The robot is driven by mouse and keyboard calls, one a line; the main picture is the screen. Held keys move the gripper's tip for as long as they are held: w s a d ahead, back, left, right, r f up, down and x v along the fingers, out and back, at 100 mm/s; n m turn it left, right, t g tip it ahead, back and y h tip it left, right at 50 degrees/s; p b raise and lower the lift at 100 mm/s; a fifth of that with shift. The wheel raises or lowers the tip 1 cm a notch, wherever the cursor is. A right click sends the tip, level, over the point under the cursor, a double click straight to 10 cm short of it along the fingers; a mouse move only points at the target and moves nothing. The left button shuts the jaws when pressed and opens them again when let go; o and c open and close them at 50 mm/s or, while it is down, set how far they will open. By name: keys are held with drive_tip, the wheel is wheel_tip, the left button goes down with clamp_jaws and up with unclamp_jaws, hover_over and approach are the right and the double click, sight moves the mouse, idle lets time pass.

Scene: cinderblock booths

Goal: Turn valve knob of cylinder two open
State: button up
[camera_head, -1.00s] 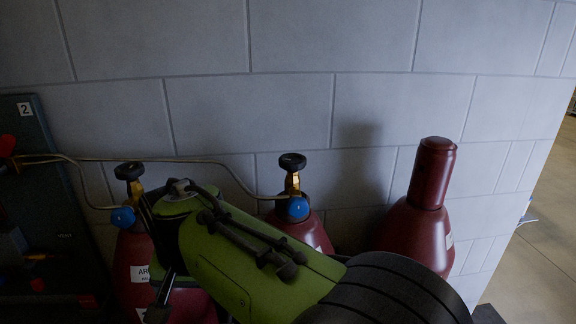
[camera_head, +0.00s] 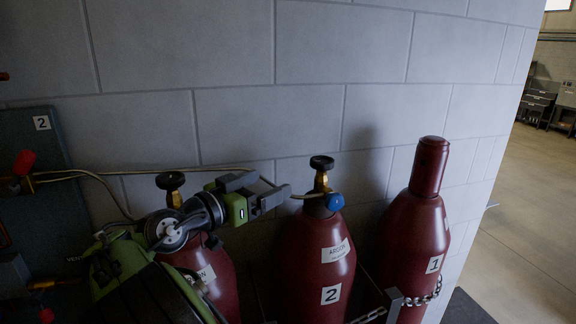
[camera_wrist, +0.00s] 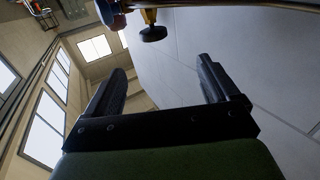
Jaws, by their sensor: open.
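Cylinder two (camera_head: 312,262) is a dark red bottle with a white "2" label, in the middle of the head view. Its black round valve knob (camera_head: 321,162) sits on a brass valve stem, with a blue cap (camera_head: 335,201) at the side. My gripper (camera_head: 272,190) is open and empty, just left of the valve and a little below knob height, apart from it. In the wrist view the black knob (camera_wrist: 153,33) and brass stem show beyond my open fingers (camera_wrist: 162,72), roughly between them and farther off.
A capped red cylinder labelled 1 (camera_head: 416,238) stands to the right, with a chain (camera_head: 420,299) in front. Another red cylinder with a black knob (camera_head: 170,181) is behind my arm at left. Thin metal tubing (camera_head: 112,177) runs along the block wall (camera_head: 235,120) close behind.

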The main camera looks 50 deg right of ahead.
approach(314, 165)
drive_tip(key=d, duration=0.2)
drive_tip(key=d+p, duration=0.2)
drive_tip(key=d, duration=0.3)
drive_tip(key=d+p, duration=0.2)
drive_tip(key=d, duration=0.3)
drive_tip(key=shift+s+d+r, duration=0.1)
drive_tip(key=shift+s+r, duration=0.05)
drive_tip(key=shift+s, duration=0.05)
drive_tip(key=shift+d, duration=0.25)
drive_tip(key=c, duration=1)
